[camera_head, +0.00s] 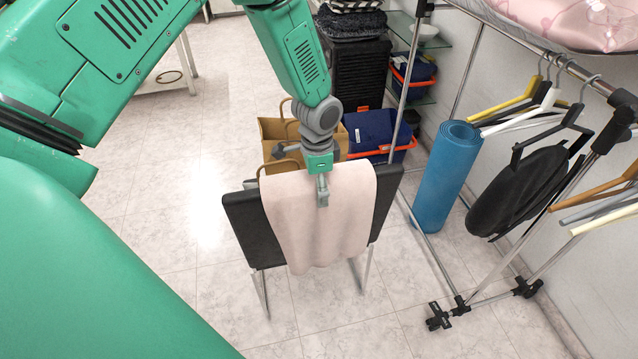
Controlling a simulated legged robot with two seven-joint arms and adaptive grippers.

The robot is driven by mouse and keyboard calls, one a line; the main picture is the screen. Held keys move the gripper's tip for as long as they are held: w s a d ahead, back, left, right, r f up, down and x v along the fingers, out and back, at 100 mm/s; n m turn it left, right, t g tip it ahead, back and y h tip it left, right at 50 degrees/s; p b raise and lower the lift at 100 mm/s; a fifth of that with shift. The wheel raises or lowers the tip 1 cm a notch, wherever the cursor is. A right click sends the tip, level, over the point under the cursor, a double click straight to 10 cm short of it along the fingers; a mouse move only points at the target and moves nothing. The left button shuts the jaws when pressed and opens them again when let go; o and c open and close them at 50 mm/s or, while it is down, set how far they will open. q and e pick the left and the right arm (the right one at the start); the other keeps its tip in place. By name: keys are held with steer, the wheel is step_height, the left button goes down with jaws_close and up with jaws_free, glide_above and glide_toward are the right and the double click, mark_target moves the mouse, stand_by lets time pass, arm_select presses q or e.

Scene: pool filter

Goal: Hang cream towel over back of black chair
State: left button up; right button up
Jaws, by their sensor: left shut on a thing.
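The cream towel (345,225) hangs draped over the back of the black chair (246,228). Its front part falls down the side of the backrest that faces me, and black backrest shows on both sides of it. My left gripper (322,190) is at the top of the backrest, shut on the towel near its upper edge. How the towel lies behind the backrest is hidden. My right gripper is not in view.
A chrome clothes rack with hangers (535,110) and a rolled blue mat (447,175) stand to the right. A brown paper bag (275,130) and a blue bin (372,130) are behind the chair. The tiled floor (170,200) at left is clear.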

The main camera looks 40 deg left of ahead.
arm_select(q)
steer(key=shift+a+f, duration=0.1)
steer(key=shift+a, duration=0.15)
steer(key=o, duration=1.5)
steer(key=shift+d, duration=0.2)
step_height(320, 180, up, 12)
steer(key=shift+r, duration=0.1)
